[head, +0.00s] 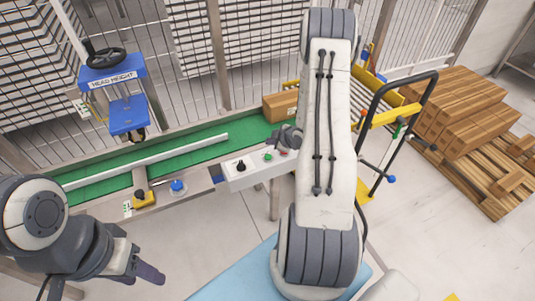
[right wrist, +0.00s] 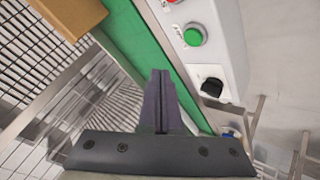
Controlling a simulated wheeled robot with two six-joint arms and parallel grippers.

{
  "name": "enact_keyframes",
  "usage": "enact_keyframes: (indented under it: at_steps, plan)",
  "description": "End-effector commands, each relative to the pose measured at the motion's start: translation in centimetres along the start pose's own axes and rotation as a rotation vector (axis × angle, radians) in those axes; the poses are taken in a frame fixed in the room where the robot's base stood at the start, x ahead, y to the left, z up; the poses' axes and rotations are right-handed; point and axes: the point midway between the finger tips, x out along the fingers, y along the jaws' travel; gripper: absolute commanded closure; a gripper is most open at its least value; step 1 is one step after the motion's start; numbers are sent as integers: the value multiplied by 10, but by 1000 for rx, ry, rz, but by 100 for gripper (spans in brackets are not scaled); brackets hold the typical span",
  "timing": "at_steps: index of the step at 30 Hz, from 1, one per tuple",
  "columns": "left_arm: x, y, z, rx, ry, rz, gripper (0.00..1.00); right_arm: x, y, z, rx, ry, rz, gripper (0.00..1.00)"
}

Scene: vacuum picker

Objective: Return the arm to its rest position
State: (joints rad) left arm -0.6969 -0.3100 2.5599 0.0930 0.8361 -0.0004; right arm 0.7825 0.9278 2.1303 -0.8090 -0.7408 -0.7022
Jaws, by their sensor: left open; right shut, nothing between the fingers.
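My right arm (head: 325,130) reaches up through the middle of the head view, with its wrist (head: 288,138) partly showing beside the control box (head: 245,176). My right gripper (right wrist: 161,76) is shut and empty in the right wrist view, its fingers over the green conveyor belt and beside the box. The box carries a black knob (right wrist: 212,87), a green button (right wrist: 193,36) and a red button partly cut off at the top. My left gripper (head: 146,273) is open and empty at the lower left of the head view, apart from the conveyor.
The green conveyor (head: 105,187) runs along a wire fence. A cardboard box (head: 280,106) sits at its far end. A blue stand with a handwheel (head: 106,58) is behind. A yellow cart (head: 395,116) and a pallet of boxes (head: 470,105) stand right. Open floor lies front right.

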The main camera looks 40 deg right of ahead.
Motion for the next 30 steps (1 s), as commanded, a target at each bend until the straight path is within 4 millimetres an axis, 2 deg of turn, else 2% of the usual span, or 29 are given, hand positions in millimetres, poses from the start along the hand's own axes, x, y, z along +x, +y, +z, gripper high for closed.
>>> enact_keyframes:
  at_steps: [24,27,29,30]
  plan:
    - [1,0,0,0,0,0,50,0,0,-1,0,-1,-1,100]
    - [0,0,0,0,0,0,50,0,0,-15,-6,-14,-15,100]
    - [0,0,0,0,0,0,50,-2,-1,-35,-13,-33,-33,100]
    - [0,0,0,0,0,0,50,-5,-3,-53,-15,-53,-49,100]
